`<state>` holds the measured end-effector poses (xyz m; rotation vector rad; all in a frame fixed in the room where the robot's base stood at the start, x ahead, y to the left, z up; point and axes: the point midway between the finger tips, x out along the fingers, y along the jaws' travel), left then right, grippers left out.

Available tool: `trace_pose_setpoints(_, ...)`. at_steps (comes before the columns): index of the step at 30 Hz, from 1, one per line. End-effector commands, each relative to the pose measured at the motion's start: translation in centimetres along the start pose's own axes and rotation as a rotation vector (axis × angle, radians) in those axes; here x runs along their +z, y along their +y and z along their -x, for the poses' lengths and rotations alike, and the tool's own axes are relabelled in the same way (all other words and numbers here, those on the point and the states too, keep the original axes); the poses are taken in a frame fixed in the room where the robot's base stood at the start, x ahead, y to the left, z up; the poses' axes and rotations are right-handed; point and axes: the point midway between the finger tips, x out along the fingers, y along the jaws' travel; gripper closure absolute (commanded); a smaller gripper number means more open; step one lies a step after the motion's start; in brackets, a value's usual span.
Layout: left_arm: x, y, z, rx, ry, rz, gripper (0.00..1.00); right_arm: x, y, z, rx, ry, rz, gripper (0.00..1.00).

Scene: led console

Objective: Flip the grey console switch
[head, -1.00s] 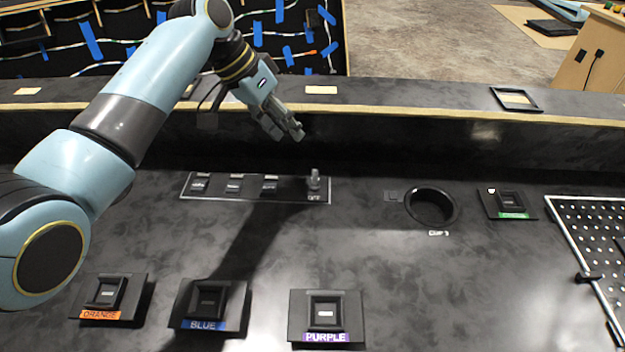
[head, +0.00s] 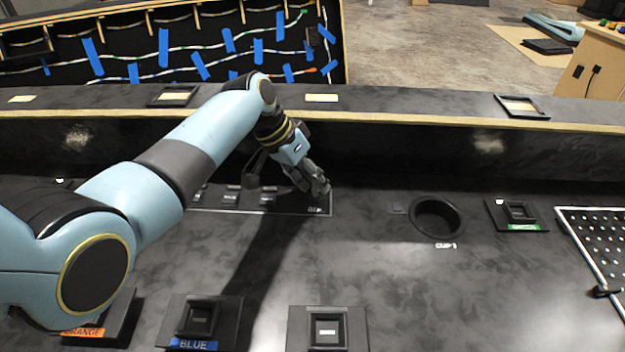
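The grey console switch is a small upright lever at the right end of a thin-outlined panel (head: 290,212) on the black console. It is now hidden behind my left gripper (head: 318,187), whose fingertips are right at its place, just above the small white label. I cannot tell whether the fingers touch it or how far apart they are. Several black rocker switches (head: 267,197) sit in a row on the same panel, partly behind my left arm. My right gripper is not in view.
Large button boxes stand in front: orange (head: 84,332), blue (head: 200,320) and one at centre (head: 327,328). To the right are a round cup hole (head: 436,218), a green-labelled box (head: 516,214) and a perforated plate (head: 600,235). A raised ledge (head: 420,106) runs behind.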

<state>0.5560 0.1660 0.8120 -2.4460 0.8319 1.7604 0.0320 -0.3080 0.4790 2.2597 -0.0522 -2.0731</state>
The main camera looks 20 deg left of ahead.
Motion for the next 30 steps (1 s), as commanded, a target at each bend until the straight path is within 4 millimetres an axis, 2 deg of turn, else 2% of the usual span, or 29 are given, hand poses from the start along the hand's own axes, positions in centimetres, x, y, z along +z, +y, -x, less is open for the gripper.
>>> trace_pose_setpoints(6,0.0,0.0,0.0,0.0,0.0,-0.001,0.65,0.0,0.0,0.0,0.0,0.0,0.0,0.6)
trace_pose_setpoints(15,0.0,0.0,0.0,0.0,0.0,0.0,1.0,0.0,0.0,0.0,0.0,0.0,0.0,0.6)
trace_pose_setpoints(23,0.0,0.0,0.0,-0.003,0.003,-0.002,1.0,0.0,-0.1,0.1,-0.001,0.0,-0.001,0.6)
trace_pose_setpoints(30,0.2,0.3,0.3,-0.038,0.049,-0.032,1.0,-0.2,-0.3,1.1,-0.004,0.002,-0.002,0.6)
